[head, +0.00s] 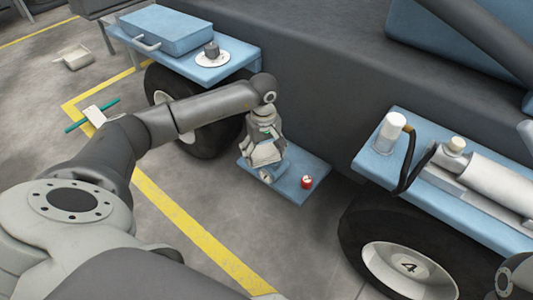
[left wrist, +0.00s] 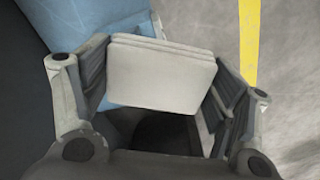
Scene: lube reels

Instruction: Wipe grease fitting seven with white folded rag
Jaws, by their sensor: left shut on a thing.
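My left gripper (head: 264,158) is shut on the white folded rag, just above the low blue step plate under the vehicle. The rag (left wrist: 160,72) shows in the left wrist view as a flat, layered off-white pad between the two fingers (left wrist: 162,110). In the head view the fingers and rag are small and hard to tell apart. Below the fingers a small grey round part shows at the plate's left end. I cannot make out a grease fitting marked seven. My right gripper is not in view.
The low blue plate (head: 318,168) carries a small red-topped can (head: 306,182). A wheel marked 4 (head: 409,268) stands right, below a blue shelf (head: 366,165) with a white canister (head: 390,132) and a hose. Another wheel (head: 212,140) stands behind my left arm.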

